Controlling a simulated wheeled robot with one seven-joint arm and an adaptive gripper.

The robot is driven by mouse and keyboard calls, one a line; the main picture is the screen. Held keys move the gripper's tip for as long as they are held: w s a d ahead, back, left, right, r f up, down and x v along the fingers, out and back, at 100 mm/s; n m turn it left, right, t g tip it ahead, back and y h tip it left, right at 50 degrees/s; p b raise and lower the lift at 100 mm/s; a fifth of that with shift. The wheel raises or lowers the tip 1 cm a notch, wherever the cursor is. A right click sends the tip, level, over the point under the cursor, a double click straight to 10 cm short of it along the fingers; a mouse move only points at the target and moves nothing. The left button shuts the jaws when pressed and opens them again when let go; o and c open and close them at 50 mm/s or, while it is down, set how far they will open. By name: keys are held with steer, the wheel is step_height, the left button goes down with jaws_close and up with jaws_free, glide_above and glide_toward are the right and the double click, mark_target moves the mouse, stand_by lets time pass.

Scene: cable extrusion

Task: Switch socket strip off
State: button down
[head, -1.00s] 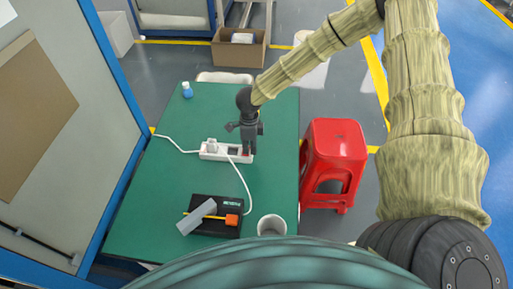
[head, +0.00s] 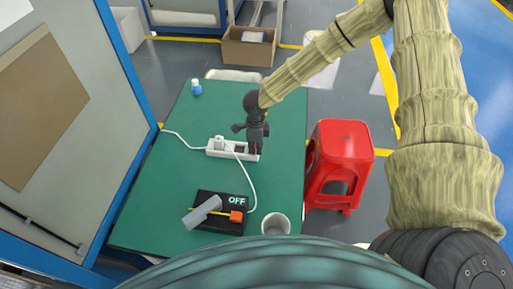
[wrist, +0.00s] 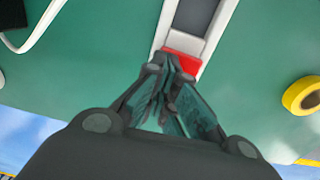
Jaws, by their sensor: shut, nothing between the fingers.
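The white socket strip (head: 222,149) lies on the green table, with a plug and white cable in its left part. In the wrist view the strip (wrist: 213,45) shows a red switch (wrist: 183,62) at its near end. My gripper (head: 255,152) is over the strip's right end; in the wrist view my gripper (wrist: 172,65) is shut and empty, its fingertips at the red switch. Whether they touch it is hard to tell.
The black device carries a grey block (head: 202,212) and an orange part (head: 237,217). A blue-capped bottle (head: 196,87) is at the back left. A red stool (head: 340,165) stands right of the table (head: 165,190).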

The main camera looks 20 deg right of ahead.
steer(key=shift+w+d+f+p, duration=0.25)
steer(key=shift+d+p, duration=0.1)
steer(key=shift+d, duration=0.1)
steer(key=shift+d+r+p, duration=0.1)
steer(key=shift+r+p, duration=0.6)
steer(key=shift+r, duration=0.05)
steer(key=r, duration=0.1)
steer(key=a+r+p, duration=0.1)
steer(key=r+p, duration=0.1)
steer(key=shift+s+a+r, duration=0.15)
steer(key=shift+s, duration=0.25)
steer(key=shift+a+r+b, duration=0.1)
steer(key=shift+r+b, duration=0.2)
steer(key=shift+r, duration=0.05)
step_height(320, 180, up, 9)
steer(key=s+b, duration=0.1)
steer(key=b, duration=0.1)
steer(key=shift+a+b, duration=0.2)
steer(key=shift+b, duration=0.15)
